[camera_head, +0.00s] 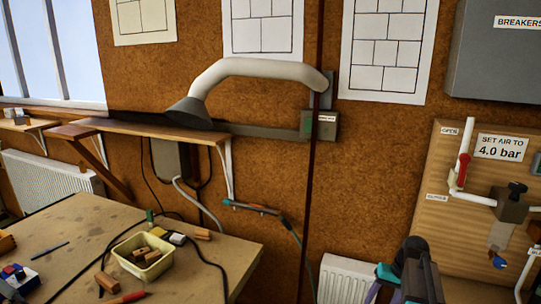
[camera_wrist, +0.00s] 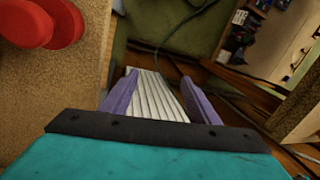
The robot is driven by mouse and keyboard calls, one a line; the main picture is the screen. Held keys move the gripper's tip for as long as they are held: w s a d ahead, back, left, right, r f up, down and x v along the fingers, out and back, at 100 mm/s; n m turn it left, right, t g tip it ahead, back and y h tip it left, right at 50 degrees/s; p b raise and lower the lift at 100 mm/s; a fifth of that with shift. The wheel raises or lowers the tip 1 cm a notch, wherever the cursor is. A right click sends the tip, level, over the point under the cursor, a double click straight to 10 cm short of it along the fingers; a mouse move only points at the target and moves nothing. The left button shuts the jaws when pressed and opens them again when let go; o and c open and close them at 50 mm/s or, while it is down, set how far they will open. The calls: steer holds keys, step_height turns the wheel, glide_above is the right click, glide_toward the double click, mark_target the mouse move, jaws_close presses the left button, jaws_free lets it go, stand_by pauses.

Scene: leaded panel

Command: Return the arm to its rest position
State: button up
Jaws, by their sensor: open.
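My gripper (camera_wrist: 156,70) shows in the wrist view as two purple fingers set apart on a dark bar with a teal body behind it. The fingers are open and nothing is held between them. A white ribbed radiator (camera_wrist: 157,95) lies beyond the gap; I see no contact. In the head view, part of my dark and teal arm (camera_head: 420,272) is at the bottom right, in front of the radiator (camera_head: 340,282) and left of the valve board (camera_head: 450,225). The fingertips are not clear there.
A red rounded part (camera_wrist: 28,22) is close at the wrist view's top left. The workbench (camera_head: 85,215) with a yellow tray (camera_head: 163,268) and tools is at left. A shelf (camera_head: 150,131), lamp-like duct (camera_head: 265,68) and breaker box (camera_head: 500,60) are on the wall.

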steer(key=s+a+f+n+g+b, duration=0.1)
steer(key=s+a+f+g, duration=0.1)
steer(key=s+a+f, duration=0.7)
steer(key=s+a+f+g+h+b, duration=0.1)
steer(key=s+a+f+b, duration=0.15)
steer(key=s+f, duration=0.7)
steer(key=s+a+f+n+g, duration=0.15)
steer(key=s+a+f, duration=0.4)
steer(key=f, duration=0.75)
steer(key=s+a+f+g+b, duration=0.1)
steer(key=s+f, duration=0.2)
steer(key=s, duration=0.3)
steer(key=s+a+f+g+h, duration=0.1)
steer(key=s+a+f, duration=0.1)
steer(key=s+f, duration=0.2)
steer(key=shift+s+b, duration=0.4)
steer(key=shift+s, duration=0.85)
stand_by(0.7)
